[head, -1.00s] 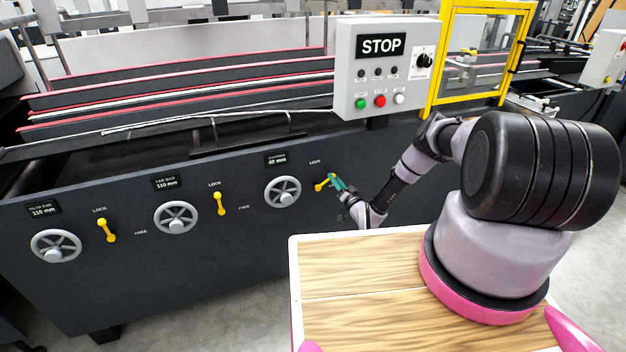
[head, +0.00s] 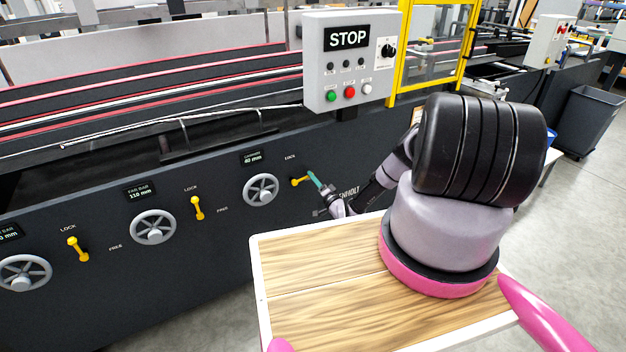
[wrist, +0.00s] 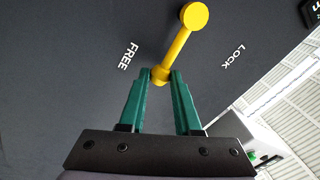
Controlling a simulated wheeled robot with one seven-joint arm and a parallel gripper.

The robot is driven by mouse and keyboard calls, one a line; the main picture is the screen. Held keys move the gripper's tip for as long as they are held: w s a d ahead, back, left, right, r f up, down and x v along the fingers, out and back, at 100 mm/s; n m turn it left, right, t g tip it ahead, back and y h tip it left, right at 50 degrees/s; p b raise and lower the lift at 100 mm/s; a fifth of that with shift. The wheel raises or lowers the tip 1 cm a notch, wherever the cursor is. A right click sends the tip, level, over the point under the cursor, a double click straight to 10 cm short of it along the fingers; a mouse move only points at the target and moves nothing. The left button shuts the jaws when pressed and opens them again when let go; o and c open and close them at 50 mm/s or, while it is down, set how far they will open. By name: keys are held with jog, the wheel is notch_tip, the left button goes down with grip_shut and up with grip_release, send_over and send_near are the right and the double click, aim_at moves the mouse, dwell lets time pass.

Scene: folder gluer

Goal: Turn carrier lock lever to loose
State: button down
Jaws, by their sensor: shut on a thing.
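The yellow lock lever (head: 299,182) beside the 40 mm display lies almost sideways on the dark machine front, with its free end to the right. My gripper (head: 313,178) has teal fingers and is shut on that end. In the wrist view, the fingers (wrist: 160,80) close around the lever's near end. The lever (wrist: 180,42) runs up from there to a round yellow disc. The FREE label (wrist: 128,55) is left of the lever and the LOCK label (wrist: 232,56) is right. The held end sits closer to FREE. In the head view my gripper hides this lever's FREE label.
Handwheels (head: 261,190) and two more yellow levers (head: 197,208) (head: 77,249) line the panel to the left. A STOP control box (head: 350,60) stands above, beside a yellow guard frame (head: 398,55). Open floor and a grey bin (head: 587,120) are to the right.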

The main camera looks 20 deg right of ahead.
jog(key=shift+s+a+f, duration=0.1)
jog(key=c, duration=0.6)
grip_release()
jog(key=v, duration=1)
jog(key=shift+s, duration=0.35)
jog(key=shift+d, duration=0.2)
